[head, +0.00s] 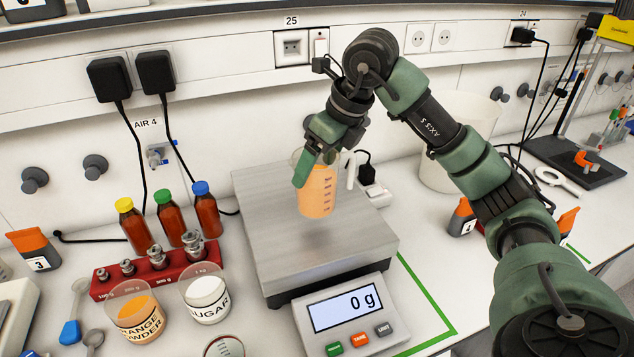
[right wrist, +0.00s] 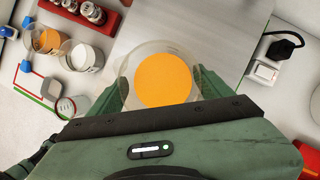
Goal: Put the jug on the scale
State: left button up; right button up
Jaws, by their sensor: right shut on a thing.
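The jug (head: 318,192) is a clear measuring jug with orange liquid and a pale handle. My right gripper (head: 315,165) is shut on it and holds it upright over the scale's plate (head: 275,235). A shadow lies on the plate below the jug, and the display (head: 345,303) reads 0 g, so the jug appears to hang just above it. In the right wrist view, the jug (right wrist: 163,80) is between the two green fingers (right wrist: 163,88), with the orange liquid seen from above. My left gripper is not in view.
A red weight rack (head: 160,268), an orange powder cup (head: 137,315) and a sugar cup (head: 206,298) stand left of the scale. Several brown bottles (head: 168,222) stand behind the rack. A white bucket (head: 455,150) is at the back right. The scale's plate is otherwise bare.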

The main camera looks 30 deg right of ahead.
jog(key=shift+f, duration=2.35)
jog(key=shift+f, duration=0.15)
jog(key=o, duration=2)
jog(key=shift+o, duration=0.2)
jog(key=b+v, duration=0.1)
jog(key=v, duration=1.1)
